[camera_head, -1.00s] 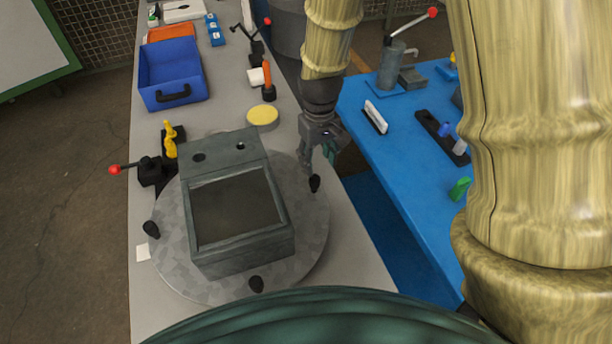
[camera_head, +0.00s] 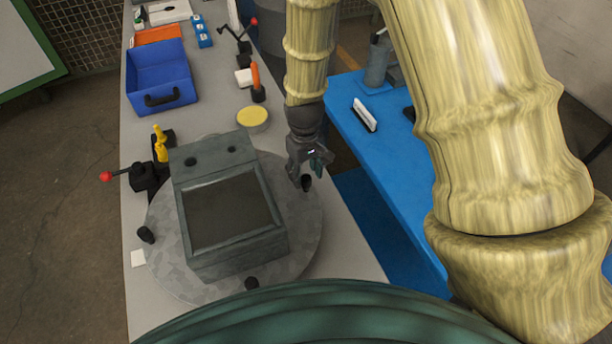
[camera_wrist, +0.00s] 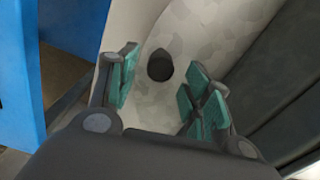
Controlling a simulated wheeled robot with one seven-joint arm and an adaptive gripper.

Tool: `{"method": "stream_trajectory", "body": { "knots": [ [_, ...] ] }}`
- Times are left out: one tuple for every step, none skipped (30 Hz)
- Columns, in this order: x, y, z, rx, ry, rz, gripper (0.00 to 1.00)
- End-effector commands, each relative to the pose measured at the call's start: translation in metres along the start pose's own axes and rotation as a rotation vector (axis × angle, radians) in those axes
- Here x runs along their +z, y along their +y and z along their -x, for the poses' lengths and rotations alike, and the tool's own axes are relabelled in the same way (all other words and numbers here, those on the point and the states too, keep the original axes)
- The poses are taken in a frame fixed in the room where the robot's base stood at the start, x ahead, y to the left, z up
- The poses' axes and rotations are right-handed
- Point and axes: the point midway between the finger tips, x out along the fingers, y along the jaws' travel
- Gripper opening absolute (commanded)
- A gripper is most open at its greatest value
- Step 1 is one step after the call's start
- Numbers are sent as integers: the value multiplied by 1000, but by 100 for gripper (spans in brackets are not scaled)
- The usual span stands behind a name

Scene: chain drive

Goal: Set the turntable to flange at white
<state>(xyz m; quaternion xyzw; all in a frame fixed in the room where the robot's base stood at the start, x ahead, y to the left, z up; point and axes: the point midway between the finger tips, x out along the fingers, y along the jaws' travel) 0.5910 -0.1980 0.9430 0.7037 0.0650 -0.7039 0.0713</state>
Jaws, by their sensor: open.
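The turntable (camera_head: 302,228) is a mottled grey disc on the bench, with a dark grey housing (camera_head: 235,252) on it. The housing has a framed dark panel and a strip with two holes at its far end. Black knobs stand on the rim at left (camera_head: 146,235), front (camera_head: 252,283) and right (camera_head: 306,184). A white square (camera_head: 138,258) lies on the bench beside the left knob. My gripper (camera_head: 303,177) is open at the right knob. In the wrist view, that knob (camera_wrist: 160,65) shows between and beyond the open green-padded fingers (camera_wrist: 161,88); no contact is visible.
A black clamp with a red-ended lever (camera_head: 140,177) and a yellow-handled clamp (camera_head: 161,145) stand close to the disc's left. A yellow-topped round piece (camera_head: 252,118) and a blue bin (camera_head: 160,75) are farther back. A blue table (camera_head: 375,165) is at right.

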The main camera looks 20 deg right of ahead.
Motion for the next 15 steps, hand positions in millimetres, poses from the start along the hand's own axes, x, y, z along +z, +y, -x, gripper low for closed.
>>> {"method": "stream_trajectory", "body": {
  "knots": [
    [1, 0, -5, 0, -2, -1, 50],
    [1, 0, -7, 0, -2, -1, 50],
    [1, 0, -11, 0, -2, -2, 50],
    [1, 0, -14, -1, -2, -2, 50],
    [1, 0, -16, -1, -2, -2, 50],
    [1, 1, -19, 0, -1, -2, 50],
    [0, 1, -21, 0, 0, -2, 50],
    [0, 1, -22, 0, 0, -2, 50],
    [0, 1, -25, 0, 0, -2, 50],
    [0, 1, -26, 0, -1, -2, 50],
    [1, 1, -28, 0, -1, -2, 50],
    [1, 1, -29, 0, 0, -2, 50],
    [0, 1, -30, 0, 0, -2, 50],
    [0, 1, -30, 0, 0, -2, 50],
    [0, 1, -30, 0, 0, -2, 50]
  ]
}}
